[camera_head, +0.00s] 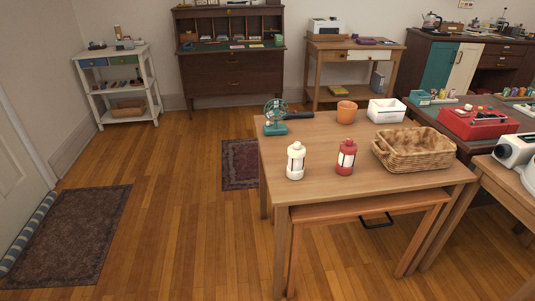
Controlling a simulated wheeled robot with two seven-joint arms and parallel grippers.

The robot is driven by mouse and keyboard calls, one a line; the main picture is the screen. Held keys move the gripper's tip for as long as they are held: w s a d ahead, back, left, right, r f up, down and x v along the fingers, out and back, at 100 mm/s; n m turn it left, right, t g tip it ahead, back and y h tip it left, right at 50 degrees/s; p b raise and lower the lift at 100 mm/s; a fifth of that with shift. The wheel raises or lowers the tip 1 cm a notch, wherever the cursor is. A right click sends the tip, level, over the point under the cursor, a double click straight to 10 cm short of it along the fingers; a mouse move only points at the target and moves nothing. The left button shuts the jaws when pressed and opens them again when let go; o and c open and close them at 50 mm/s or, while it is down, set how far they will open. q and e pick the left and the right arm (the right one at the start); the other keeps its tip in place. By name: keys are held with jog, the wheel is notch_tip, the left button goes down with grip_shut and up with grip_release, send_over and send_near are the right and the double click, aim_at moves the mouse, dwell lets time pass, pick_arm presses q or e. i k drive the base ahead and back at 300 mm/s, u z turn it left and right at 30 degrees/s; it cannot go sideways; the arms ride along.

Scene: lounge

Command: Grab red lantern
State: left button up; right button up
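The red lantern (346,157) stands upright near the front middle of the wooden table (319,179). It has a dark red body with a pale window panel. A white lantern (296,161) of similar shape stands to its left, apart from it. A wicker basket (412,148) sits close to its right. Neither of my grippers shows in the head view.
The table also holds a teal fan (275,117), an orange pot (346,112) and a white bin (386,110) along its back. A smaller table (350,210) is tucked under its front edge. Open wooden floor lies to the left, with dark rugs (70,232).

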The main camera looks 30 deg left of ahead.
aim_at(347, 155)
jog(key=u, duration=1.05)
jog(key=i, duration=0.45)
